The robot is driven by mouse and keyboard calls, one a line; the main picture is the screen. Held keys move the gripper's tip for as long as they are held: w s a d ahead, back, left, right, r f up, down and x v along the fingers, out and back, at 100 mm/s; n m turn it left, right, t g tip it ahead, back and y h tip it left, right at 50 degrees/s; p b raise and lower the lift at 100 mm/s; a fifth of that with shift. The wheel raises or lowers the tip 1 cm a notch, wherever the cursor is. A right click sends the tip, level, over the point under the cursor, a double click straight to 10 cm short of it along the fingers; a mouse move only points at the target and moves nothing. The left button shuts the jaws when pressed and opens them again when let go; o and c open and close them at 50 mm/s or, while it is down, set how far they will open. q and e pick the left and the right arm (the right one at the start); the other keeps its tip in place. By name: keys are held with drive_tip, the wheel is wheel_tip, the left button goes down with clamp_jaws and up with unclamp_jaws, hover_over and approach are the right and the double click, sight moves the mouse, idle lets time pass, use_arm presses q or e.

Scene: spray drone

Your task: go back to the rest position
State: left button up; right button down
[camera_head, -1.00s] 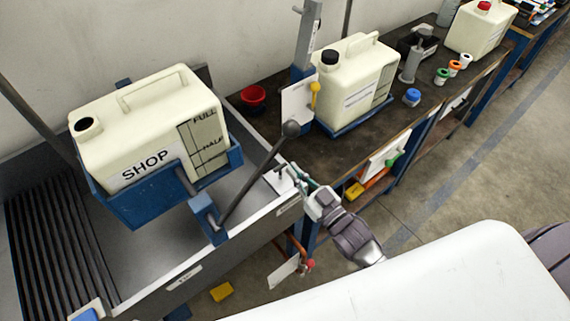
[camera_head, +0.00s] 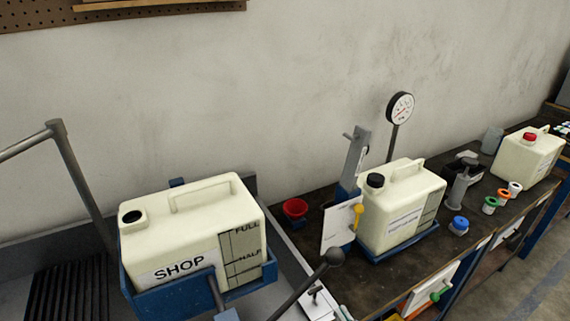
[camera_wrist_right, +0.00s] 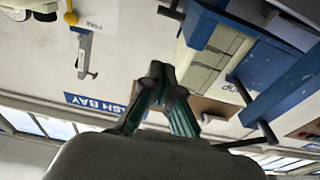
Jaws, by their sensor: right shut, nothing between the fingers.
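My right gripper shows in the right wrist view (camera_wrist_right: 162,82), its dark fingertips together with nothing between them. In the head view only a small greenish part of it (camera_head: 344,312) shows at the bottom edge, just right of the cradle's lever; the rest of that arm is out of frame. My left gripper is in neither view. The cream SHOP jug (camera_head: 190,225) sits in a blue tilting cradle (camera_head: 175,300) at the lower left, its dark open mouth at the top left. The dark lever knob (camera_head: 333,258) stands out to the right of the cradle.
A red-capped jug (camera_head: 527,154) stands farther right.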

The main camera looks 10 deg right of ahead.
drive_tip(key=s+d+f+m+g+h, duration=0.1)
drive_tip(key=s+f+g+h, duration=0.15)
drive_tip(key=f, duration=0.75)
drive_tip(key=s+d+f+g+h, duration=0.1)
drive_tip(key=s+d+f+g, duration=0.15)
drive_tip(key=f, duration=0.65)
drive_tip(key=s+d+f+m+g+h, duration=0.1)
drive_tip(key=s+f+g, duration=0.2)
drive_tip(key=f, duration=0.7)
drive_tip(key=s+f+g+h, duration=0.1)
drive_tip(key=s+f+g, duration=0.3)
drive_tip(key=s+f, duration=0.5)
drive_tip(key=s+f+g+h+b, duration=0.1)
drive_tip(key=s+f+g, duration=0.4)
drive_tip(key=s, duration=1.2)
wheel_tip(320, 180, down, 5)
drive_tip(key=shift+s+d+r, duration=0.1)
drive_tip(key=shift+s+d, duration=0.05)
drive_tip(key=shift+d, duration=0.1)
